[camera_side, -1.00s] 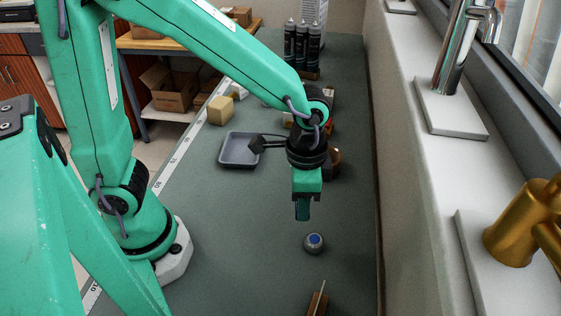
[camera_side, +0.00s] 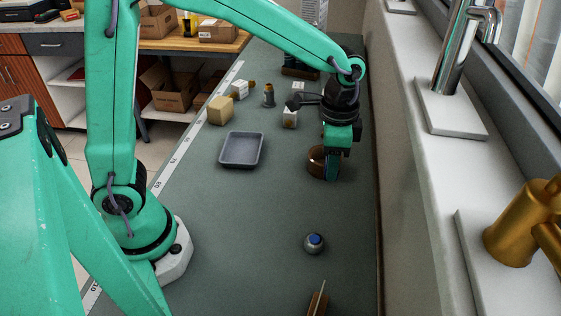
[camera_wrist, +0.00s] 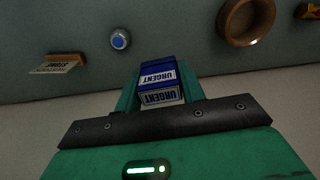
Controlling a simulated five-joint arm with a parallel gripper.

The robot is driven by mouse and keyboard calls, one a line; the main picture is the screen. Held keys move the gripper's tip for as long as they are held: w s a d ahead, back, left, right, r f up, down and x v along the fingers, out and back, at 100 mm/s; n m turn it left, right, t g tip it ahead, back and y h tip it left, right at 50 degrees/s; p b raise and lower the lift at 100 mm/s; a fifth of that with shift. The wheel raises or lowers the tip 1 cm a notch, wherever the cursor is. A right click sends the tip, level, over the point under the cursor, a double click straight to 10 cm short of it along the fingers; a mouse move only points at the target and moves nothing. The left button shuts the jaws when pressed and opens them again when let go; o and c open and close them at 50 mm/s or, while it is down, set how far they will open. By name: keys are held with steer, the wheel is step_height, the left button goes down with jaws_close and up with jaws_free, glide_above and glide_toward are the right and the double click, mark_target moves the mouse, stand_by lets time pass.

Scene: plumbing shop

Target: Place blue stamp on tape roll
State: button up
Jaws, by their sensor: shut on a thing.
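The blue stamp (camera_wrist: 156,76), marked URGENT on its white label, is between the jaws of my gripper (camera_wrist: 158,92) in the wrist view. My gripper is shut on it. In the side view my gripper (camera_side: 332,172) hangs at the right of the tape roll and overlaps it; the stamp cannot be made out there. The tape roll (camera_side: 315,160) is a brown ring on the green bench top. It also shows in the wrist view (camera_wrist: 224,24), at the upper right, apart from the stamp.
A grey tray (camera_side: 241,162) lies left of the tape roll. A round metal object with a blue top (camera_side: 314,243) stands nearer the camera. Small boxes (camera_side: 239,91), a yellowish block (camera_side: 220,110) and a bottle (camera_side: 268,97) stand behind. The wall ledge (camera_side: 430,190) borders the right.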

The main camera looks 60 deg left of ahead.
steer(key=w+a+r, duration=0.2)
steer(key=w+a, duration=0.1)
steer(key=w, duration=0.2)
steer(key=shift+w+m, duration=0.15)
steer(key=shift+m, duration=0.25)
steer(key=shift+a+f, duration=0.1)
steer(key=shift+a, duration=0.05)
steer(key=w+a+f, duration=0.2)
steer(key=a, duration=0.1)
steer(key=w+a+f, duration=0.2)
steer(key=a, duration=0.1)
steer(key=w+a+f, duration=0.1)
steer(key=a+f, duration=0.2)
steer(key=a, duration=0.1)
steer(key=shift+w, duration=0.4)
steer(key=shift+f, duration=2)
steer(key=shift+f, duration=0.1)
steer(key=o, duration=1)
steer(key=shift+c, duration=0.2)
